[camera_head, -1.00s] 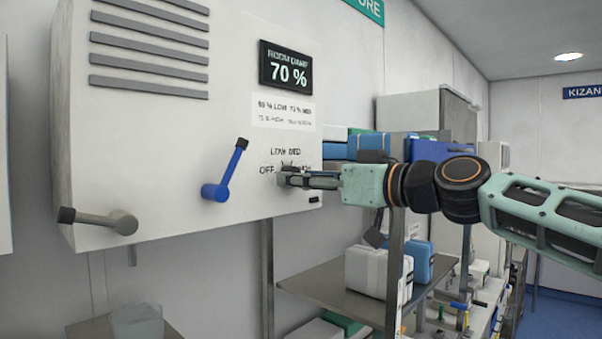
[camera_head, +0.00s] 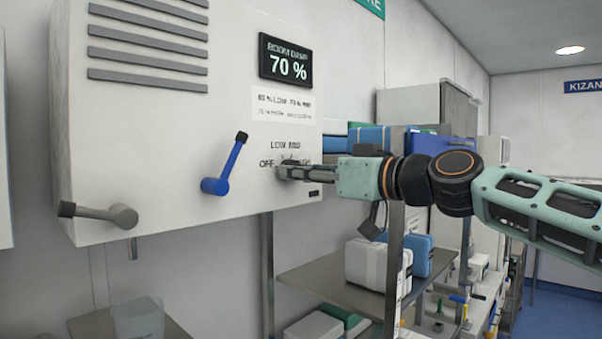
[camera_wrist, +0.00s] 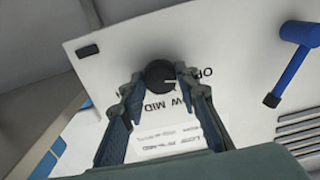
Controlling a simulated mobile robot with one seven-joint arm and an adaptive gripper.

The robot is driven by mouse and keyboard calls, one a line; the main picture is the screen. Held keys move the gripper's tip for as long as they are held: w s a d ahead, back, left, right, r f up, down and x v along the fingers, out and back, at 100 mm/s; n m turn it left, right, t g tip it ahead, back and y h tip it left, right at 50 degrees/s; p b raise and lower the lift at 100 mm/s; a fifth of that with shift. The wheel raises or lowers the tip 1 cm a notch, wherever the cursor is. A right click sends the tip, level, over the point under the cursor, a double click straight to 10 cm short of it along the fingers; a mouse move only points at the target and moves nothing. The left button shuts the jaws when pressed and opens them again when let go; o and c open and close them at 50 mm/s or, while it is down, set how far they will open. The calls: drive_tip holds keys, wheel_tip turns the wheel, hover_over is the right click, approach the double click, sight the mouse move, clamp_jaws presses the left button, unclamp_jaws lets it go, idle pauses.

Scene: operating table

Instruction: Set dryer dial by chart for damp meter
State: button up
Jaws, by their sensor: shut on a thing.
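The dryer (camera_head: 150,130) is a white wall box. Its dark round dial (camera_wrist: 158,73) sits between my two fingertips in the wrist view. A white mark on the dial points right in that view, toward the OFF lettering side. My gripper (camera_head: 284,173) is shut on the dial and hides most of it in the head view. LOW and MID labels stand above the dial and OFF at its left; the right label is covered. The damp meter (camera_head: 286,62) reads 70 %. The chart (camera_head: 282,104) below it has print too small to read surely.
A blue lever (camera_head: 225,165) and a grey lever (camera_head: 98,213) stick out of the dryer's front, left of the dial. Slots (camera_head: 148,45) lie above them. A metal shelf (camera_head: 320,283) with a white case (camera_head: 370,265) stands below right.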

drive_tip(key=shift+f+m+b, duration=0.1)
drive_tip(key=shift+m+b, duration=0.2)
drive_tip(key=m+b, duration=0.1)
drive_tip(key=m, duration=0.8)
drive_tip(key=m+b, duration=0.1)
drive_tip(key=m, duration=0.9)
drive_tip(key=shift+s+r+b, duration=0.1)
drive_tip(key=shift+r+b, duration=0.1)
drive_tip(key=shift+b, duration=0.1)
drive_tip(key=shift+a, duration=0.1)
drive_tip(key=o, duration=1.2)
drive_tip(key=shift+c, duration=0.2)
